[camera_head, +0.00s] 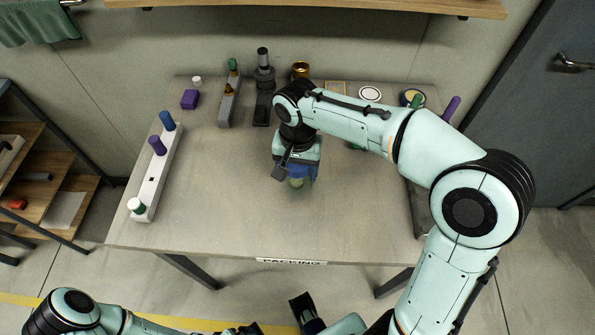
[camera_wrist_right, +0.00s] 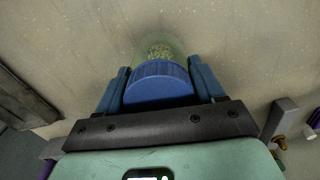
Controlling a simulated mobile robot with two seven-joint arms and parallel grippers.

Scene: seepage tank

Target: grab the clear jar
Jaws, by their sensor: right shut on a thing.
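The clear jar (camera_head: 297,184) has a blue lid and greenish contents. My right gripper (camera_head: 300,169) is over the middle of the table and shut on the jar by its lid. In the right wrist view the blue lid (camera_wrist_right: 158,86) sits between the two blue fingers of my right gripper (camera_wrist_right: 160,88), which touch its sides. The clear body with green bits (camera_wrist_right: 160,50) shows beyond the lid. Whether the jar touches the table is hard to tell. My left arm shows along the bottom edge of the head view, but its fingers cannot be made out.
A white rack (camera_head: 156,178) with several coloured-cap items stands at the table's left. A purple block (camera_head: 189,99), a microscope-like device (camera_head: 264,90) and a brass pot (camera_head: 300,70) stand at the back. The table front (camera_head: 230,225) is clear.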

